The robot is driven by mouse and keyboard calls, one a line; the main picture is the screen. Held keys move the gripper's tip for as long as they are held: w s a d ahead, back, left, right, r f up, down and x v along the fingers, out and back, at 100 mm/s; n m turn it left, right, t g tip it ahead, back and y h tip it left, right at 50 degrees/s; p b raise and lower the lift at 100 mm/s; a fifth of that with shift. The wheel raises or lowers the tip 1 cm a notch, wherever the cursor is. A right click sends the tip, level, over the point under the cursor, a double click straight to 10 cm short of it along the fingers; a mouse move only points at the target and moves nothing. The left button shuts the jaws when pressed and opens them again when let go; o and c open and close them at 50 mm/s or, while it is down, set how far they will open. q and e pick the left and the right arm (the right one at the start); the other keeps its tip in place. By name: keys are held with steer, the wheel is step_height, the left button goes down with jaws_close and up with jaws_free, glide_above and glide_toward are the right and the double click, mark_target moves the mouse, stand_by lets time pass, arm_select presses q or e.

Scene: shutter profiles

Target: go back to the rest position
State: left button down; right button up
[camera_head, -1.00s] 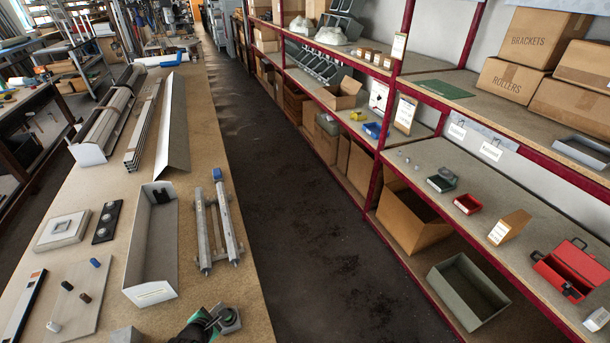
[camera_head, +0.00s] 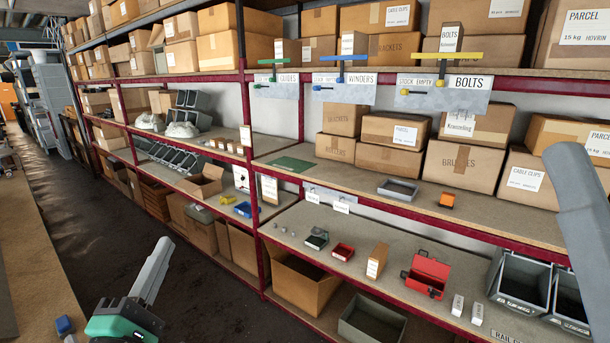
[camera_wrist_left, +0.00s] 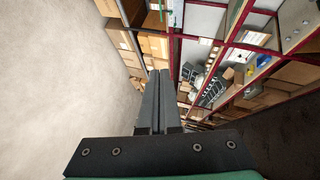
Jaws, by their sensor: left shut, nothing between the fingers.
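My left gripper (camera_head: 162,245) is at the lower left of the head view. Its grey fingers are shut together, point up and hold nothing. It is raised, over the dark aisle floor in the picture, and touches nothing. In the left wrist view the two dark fingers (camera_wrist_left: 159,74) lie side by side with nothing between them. A smooth grey part at the right edge of the head view looks like a piece of my own arm; my right gripper's fingers do not show.
A red-framed shelf rack (camera_head: 430,224) with cartons fills the middle and right. A red toolbox (camera_head: 427,275) and grey bins (camera_head: 523,280) stand on its lower shelf. The workbench edge (camera_head: 45,255) is at the left. The aisle floor (camera_head: 110,220) between is clear.

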arm_select(q)
steer(key=s+d+r+m+t+h, duration=0.1)
steer(key=s+d+r+m+t, duration=0.1)
steer(key=s+r+m, duration=0.6)
steer(key=s+d+r+m+t+h+p, duration=0.1)
steer(key=s+d+r+m+t+h, duration=0.1)
steer(key=s+r+m, duration=0.6)
step_height(320, 180, up, 5)
steer(key=d+m+t, duration=0.1)
steer(key=m+t, duration=0.1)
steer(key=m, duration=0.3)
steer(key=shift+s+d+m, duration=0.2)
steer(key=shift+d+m, duration=0.05)
steer(key=shift+m, duration=0.05)
steer(key=shift+a, duration=0.1)
